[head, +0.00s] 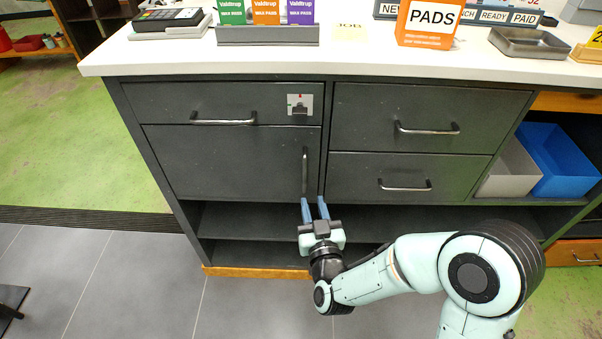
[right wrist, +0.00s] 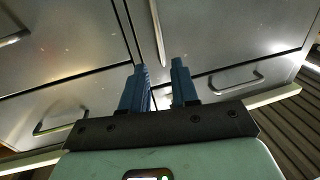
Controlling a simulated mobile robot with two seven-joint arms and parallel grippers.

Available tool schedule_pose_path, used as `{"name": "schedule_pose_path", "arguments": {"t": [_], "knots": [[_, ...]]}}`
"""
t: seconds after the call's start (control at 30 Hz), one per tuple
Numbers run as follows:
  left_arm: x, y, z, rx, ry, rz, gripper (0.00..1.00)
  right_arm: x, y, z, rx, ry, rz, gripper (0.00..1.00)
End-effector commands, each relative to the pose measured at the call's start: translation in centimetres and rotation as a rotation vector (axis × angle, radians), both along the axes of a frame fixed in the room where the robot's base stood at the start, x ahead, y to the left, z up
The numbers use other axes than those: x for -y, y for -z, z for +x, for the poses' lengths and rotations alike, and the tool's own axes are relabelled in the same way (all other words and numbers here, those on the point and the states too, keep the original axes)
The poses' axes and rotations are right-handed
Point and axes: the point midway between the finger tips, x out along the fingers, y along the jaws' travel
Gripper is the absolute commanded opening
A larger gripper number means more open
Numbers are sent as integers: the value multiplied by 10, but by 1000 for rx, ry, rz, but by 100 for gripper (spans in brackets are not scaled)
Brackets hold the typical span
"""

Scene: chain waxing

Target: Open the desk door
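The desk door (head: 235,165) is a dark grey panel at the lower left of the desk front and sits flush, closed. Its vertical metal handle (head: 305,170) is near the door's right edge. The handle also shows at the top middle of the right wrist view (right wrist: 157,30). My right gripper (head: 314,204) is open, with two blue fingers apart and nothing between them. In the head view its fingertips are just below the handle's lower end. In the right wrist view the handle lies beyond the gap between the fingers (right wrist: 158,75). My left gripper is not in view.
A drawer (head: 165,103) with a small switch plate (head: 300,105) is above the door. Two drawers (head: 365,110) (head: 355,170) are to its right, with horizontal handles. An open shelf runs below. A blue bin (head: 560,165) stands at right.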

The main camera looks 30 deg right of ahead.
Motion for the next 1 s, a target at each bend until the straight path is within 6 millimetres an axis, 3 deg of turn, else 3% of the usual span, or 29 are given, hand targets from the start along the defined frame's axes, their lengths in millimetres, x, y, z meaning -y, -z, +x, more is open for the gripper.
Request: {"name": "schedule_pose_path", "arguments": {"t": [0.5, 0.7, 1.0], "knots": [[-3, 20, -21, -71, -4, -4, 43, 35, 1, 94, -1, 0, 0, 29], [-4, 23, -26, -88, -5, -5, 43, 40, 1, 109, -3, -2, 1, 29], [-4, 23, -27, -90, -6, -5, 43, 41, 0, 111, -2, -2, 1, 29]]}}
